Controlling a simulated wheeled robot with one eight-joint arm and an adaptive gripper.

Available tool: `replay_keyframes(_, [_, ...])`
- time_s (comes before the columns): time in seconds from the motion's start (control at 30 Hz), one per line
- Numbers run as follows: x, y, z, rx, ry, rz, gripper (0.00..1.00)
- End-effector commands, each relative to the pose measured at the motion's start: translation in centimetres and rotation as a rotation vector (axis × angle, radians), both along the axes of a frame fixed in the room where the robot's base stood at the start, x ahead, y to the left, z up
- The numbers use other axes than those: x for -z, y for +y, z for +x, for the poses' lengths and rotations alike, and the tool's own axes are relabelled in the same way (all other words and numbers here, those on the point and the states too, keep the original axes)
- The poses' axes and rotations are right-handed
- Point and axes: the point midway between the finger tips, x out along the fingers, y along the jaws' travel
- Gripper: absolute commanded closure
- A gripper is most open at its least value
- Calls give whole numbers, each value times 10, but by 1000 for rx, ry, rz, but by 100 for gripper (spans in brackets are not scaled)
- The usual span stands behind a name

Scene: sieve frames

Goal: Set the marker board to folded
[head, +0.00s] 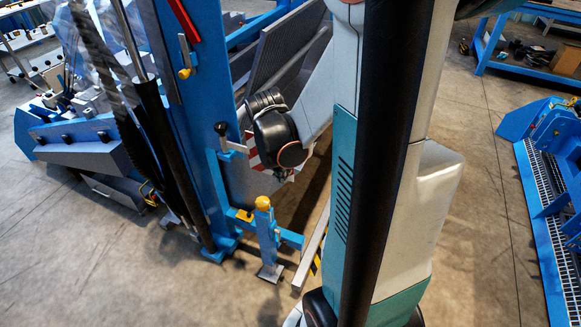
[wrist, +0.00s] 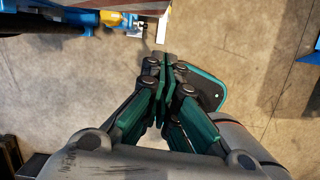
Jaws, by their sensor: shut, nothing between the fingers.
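A board with red and white stripes (head: 253,158), which I take to be the marker board, shows partly behind my arm's dark joint in the head view, beside the blue upright. Most of it is hidden, so I cannot tell its angle. In the wrist view a red-striped edge (wrist: 105,3) lies along the top, cut off by the picture. My gripper (wrist: 166,60) is shut and empty in the wrist view. It points toward that edge, apart from it, with floor showing between. In the head view my arm hides the fingers.
A blue post with a yellow cap (head: 263,203) stands on the floor below the board. A blue upright (head: 200,100) of the large machine rises to its left. A blue conveyor frame (head: 533,200) is at the right. Bare concrete floor (head: 480,240) lies between.

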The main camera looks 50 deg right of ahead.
Motion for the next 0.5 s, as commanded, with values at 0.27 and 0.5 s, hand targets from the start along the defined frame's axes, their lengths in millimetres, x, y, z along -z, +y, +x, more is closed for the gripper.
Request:
replay_keyframes(0.27, [-49, 11, -3, -2, 1, 2, 100])
replay_keyframes(0.5, [-74, 17, -5, -1, 1, 3, 100])
